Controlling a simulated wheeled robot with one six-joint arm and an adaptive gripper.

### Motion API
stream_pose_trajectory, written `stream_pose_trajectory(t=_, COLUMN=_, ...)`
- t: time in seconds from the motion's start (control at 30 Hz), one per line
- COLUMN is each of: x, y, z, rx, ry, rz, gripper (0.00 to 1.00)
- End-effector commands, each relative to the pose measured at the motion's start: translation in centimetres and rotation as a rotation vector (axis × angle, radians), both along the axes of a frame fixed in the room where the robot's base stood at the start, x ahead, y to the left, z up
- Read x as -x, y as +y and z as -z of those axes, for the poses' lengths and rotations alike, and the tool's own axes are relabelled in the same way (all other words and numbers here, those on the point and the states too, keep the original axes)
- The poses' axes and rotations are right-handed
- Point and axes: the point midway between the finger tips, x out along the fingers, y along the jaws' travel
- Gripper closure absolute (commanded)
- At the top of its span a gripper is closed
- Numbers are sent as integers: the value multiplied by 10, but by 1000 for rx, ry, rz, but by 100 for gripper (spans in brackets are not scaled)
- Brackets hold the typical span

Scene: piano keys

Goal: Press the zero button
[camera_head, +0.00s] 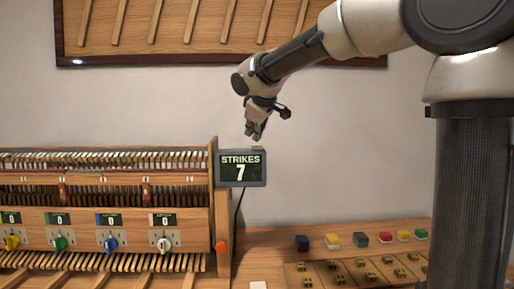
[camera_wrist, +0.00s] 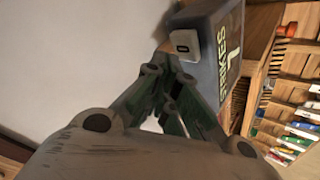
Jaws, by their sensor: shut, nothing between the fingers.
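The zero button (camera_wrist: 184,42) is a small pale key marked 0 on the top face of the dark STRIKES display box (camera_wrist: 215,45). In the head view the box (camera_head: 241,180) reads STRIKES 7 and stands at the right end of the wooden piano mechanism. A small piece on the box's top edge in that view seems to be the button. My gripper (camera_head: 256,134) is shut and empty, pointing down just above the box's top right. In the wrist view its fingertips (camera_wrist: 164,62) are close beside the button; I cannot tell whether they touch.
The piano mechanism (camera_head: 110,230) has several coloured knobs (camera_head: 60,243) below small counters reading 0. Several coloured blocks (camera_head: 361,238) and a wooden board with metal pieces (camera_head: 350,273) lie on the bench to the right. The wall behind my gripper is bare.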

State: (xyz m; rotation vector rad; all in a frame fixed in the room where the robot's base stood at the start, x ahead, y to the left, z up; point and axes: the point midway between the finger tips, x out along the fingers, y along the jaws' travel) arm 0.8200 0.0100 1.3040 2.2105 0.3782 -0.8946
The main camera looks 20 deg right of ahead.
Motion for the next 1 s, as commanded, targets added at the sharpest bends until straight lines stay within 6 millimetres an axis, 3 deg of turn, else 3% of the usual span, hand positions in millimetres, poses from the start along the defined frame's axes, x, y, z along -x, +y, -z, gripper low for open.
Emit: stream_pose_trajectory(t=1.0, x=0, y=0, z=12, rx=0, ry=0, rz=0, gripper=100)
